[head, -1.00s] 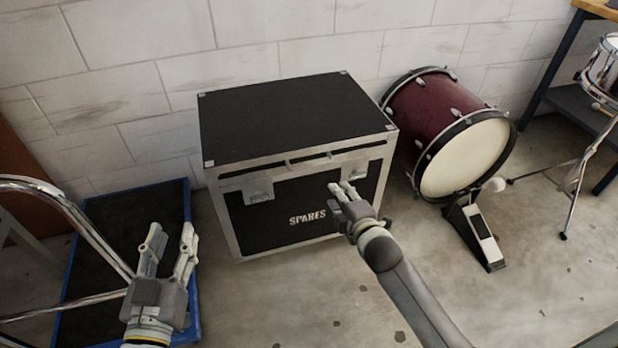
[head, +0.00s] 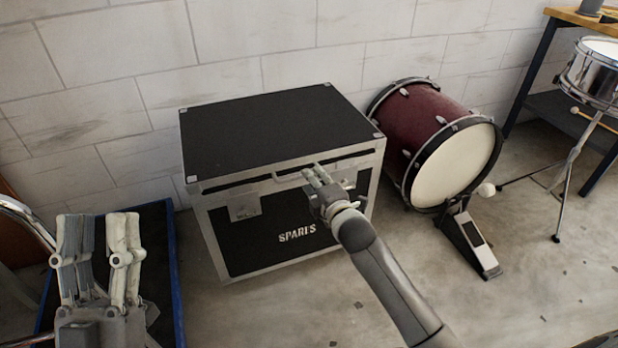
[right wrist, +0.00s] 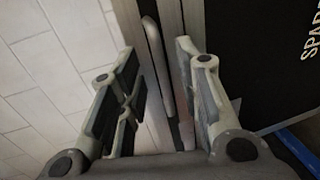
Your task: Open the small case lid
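The case (head: 290,238), black with metal edges and the word SPARES on its front, stands on the floor against the wall. Its black lid (head: 275,130) lies shut. My right gripper (head: 318,172) is at the lid's front edge, right of the middle, and hides part of that edge. In the right wrist view the gripper (right wrist: 157,52) is open, with a thin grey handle bar (right wrist: 155,65) between its fingers; I cannot tell whether they touch it. My left gripper (head: 97,220) is open and empty, left of the case and nearer to me.
A maroon bass drum (head: 422,135) with a pedal (head: 470,245) stands close on the case's right. A blue-edged cart (head: 174,275) is at the left. A snare drum (head: 597,75) on a stand is at the far right. The wall (head: 230,40) is right behind the case.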

